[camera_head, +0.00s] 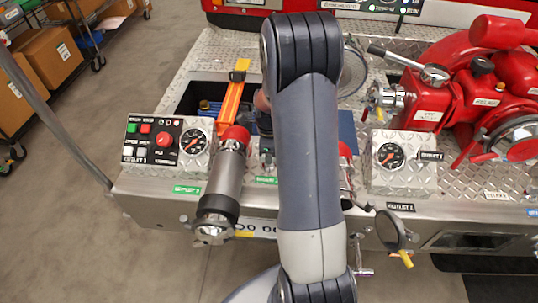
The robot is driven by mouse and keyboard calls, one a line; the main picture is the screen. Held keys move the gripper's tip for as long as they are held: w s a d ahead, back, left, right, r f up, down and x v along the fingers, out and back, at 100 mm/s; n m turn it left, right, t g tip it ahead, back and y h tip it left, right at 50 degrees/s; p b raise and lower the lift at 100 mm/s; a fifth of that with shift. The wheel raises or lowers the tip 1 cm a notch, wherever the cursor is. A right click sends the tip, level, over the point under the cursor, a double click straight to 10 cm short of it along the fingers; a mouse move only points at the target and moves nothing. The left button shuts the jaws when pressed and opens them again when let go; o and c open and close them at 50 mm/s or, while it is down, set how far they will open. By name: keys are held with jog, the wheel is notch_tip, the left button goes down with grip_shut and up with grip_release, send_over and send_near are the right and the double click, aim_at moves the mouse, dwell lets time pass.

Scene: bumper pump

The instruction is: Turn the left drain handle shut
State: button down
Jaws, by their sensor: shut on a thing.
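My arm (309,150) runs down the middle of the head view, in front of the bumper. My gripper is not visible; the arm hides the middle of the bumper front. I cannot make out the left drain handle for certain. A small yellow piece (245,233) shows under the bumper edge, left of my arm.
A silver nozzle with a red end (226,180) stands out over the bumper's left front. A control panel (152,140) and gauges sit on the metal deck (150,183). A red pump (455,85) fills the right. Boxes on shelves (50,58) stand at the left, with open floor between.

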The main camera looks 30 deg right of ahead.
dwell(0.4)
jog(key=c, duration=1.5)
grip_release()
notch_tip(320, 180, up, 11)
jog(key=shift+f, duration=0.1)
jog(key=shift+f, duration=0.1)
notch_tip(320, 180, down, 11)
jog(key=shift+r, duration=0.2)
